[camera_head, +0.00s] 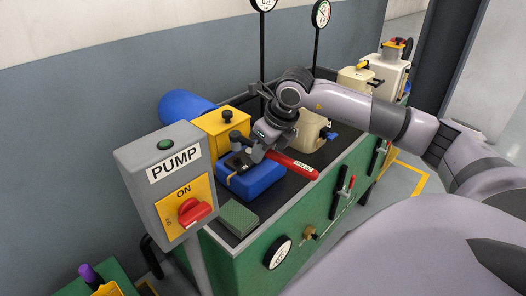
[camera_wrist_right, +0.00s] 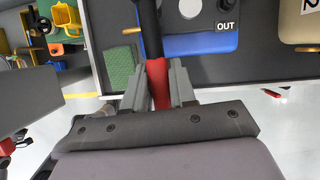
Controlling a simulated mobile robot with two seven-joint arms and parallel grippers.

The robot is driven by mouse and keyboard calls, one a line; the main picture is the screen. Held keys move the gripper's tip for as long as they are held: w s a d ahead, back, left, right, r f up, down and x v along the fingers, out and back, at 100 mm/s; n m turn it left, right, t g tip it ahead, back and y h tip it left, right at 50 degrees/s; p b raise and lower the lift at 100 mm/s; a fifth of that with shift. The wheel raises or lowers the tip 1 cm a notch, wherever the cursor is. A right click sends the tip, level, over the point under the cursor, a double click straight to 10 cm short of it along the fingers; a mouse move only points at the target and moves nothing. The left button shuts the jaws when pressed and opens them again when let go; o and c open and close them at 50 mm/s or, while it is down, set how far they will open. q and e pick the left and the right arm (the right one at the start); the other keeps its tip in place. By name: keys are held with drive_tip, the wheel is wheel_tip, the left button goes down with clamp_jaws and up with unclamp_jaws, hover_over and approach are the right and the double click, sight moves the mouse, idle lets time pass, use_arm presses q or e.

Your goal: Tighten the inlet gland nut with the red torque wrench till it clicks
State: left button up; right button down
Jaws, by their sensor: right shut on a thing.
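The red torque wrench (camera_head: 297,166) lies across the top of the blue unit (camera_head: 258,181), its red handle pointing right and toward me. My right gripper (camera_head: 257,152) is shut on the handle near its shaft end. In the right wrist view, the gripper (camera_wrist_right: 160,88) has its two grey fingers on either side of the red handle (camera_wrist_right: 158,72). The black shaft runs up out of that view beside the blue unit (camera_wrist_right: 200,44), which carries an OUT label. The inlet gland nut and the wrench head cannot be made out; the gripper covers much of that area. My left gripper is not in view.
A grey PUMP box (camera_head: 160,170) with a red knob stands at left front. A green pad (camera_head: 238,217) lies beside the blue unit on the dark bench top. A yellow block (camera_head: 222,128) and cream containers (camera_head: 310,130) stand close behind. Gauges rise at the back.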

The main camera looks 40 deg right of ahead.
wheel_tip(320, 180, up, 5)
drive_tip(key=shift+f+p, duration=0.2)
drive_tip(key=shift+p, duration=1)
wheel_tip(320, 180, up, 2)
drive_tip(key=shift+r+p, duration=0.2)
drive_tip(key=shift+p, duration=0.1)
drive_tip(key=shift+r, duration=1.5)
